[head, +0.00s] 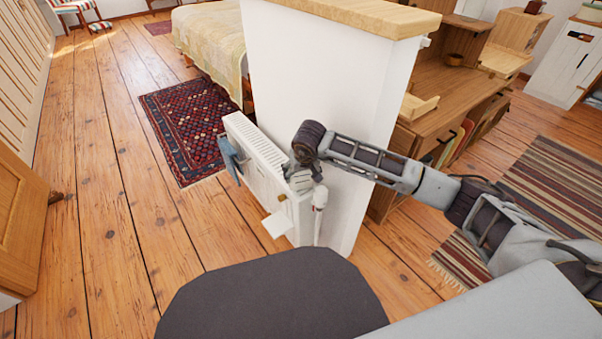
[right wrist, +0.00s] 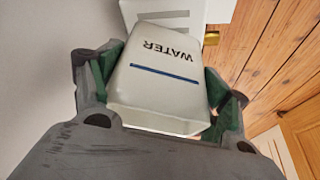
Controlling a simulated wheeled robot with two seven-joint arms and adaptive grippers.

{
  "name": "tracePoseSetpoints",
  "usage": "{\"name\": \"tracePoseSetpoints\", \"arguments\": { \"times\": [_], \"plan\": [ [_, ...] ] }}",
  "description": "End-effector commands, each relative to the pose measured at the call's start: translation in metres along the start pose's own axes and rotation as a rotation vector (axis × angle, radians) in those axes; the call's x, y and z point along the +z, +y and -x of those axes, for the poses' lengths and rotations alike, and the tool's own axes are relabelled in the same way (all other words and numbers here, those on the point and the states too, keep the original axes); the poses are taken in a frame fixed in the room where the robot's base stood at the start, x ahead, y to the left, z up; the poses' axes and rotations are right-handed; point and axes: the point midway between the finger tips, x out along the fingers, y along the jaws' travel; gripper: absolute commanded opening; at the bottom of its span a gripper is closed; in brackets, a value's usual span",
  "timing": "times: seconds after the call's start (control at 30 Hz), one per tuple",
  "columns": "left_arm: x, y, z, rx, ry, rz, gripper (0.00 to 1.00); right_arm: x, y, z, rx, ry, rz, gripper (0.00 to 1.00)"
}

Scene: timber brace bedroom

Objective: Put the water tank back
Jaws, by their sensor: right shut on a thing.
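The water tank (right wrist: 160,85) is a small whitish box with the word WATER and a dark blue line on its face. In the right wrist view it sits between the green-padded fingers of my right gripper (right wrist: 165,90), which is shut on it. In the head view my right gripper (head: 302,182) is at the near end of the white radiator (head: 258,160), beside the white wall end. The tank is mostly hidden there by the gripper and wrist. Beyond the tank, the right wrist view shows a white slotted part (right wrist: 180,14); I cannot tell whether they touch. My left gripper is out of view.
A blue cloth (head: 230,158) hangs on the radiator's left side. A small white flap (head: 278,223) and a white pipe (head: 319,205) are at its near end. The white wall end (head: 325,90) stands close behind. The plank floor (head: 130,240) to the left is clear.

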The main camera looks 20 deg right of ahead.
Motion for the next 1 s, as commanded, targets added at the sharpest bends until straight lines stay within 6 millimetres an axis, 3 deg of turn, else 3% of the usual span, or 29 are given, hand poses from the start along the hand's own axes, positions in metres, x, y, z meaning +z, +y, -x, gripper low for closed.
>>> {"name": "tracePoseSetpoints", "arguments": {
  "times": [0.23,0.27,0.4,1.0],
  "plan": [
    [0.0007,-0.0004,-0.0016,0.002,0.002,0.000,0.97,0.0005,-0.0001,-0.0025,0.000,0.002,-0.001,0.32],
    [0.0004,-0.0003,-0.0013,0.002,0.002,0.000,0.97,0.0011,0.0000,-0.0026,0.000,0.000,0.000,0.80],
    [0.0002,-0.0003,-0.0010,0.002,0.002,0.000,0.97,0.0010,0.0000,-0.0023,0.000,0.000,0.000,0.97],
    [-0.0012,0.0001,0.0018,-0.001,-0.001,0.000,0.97,-0.0008,0.0001,0.0043,0.000,0.001,0.000,0.97]
  ]
}}
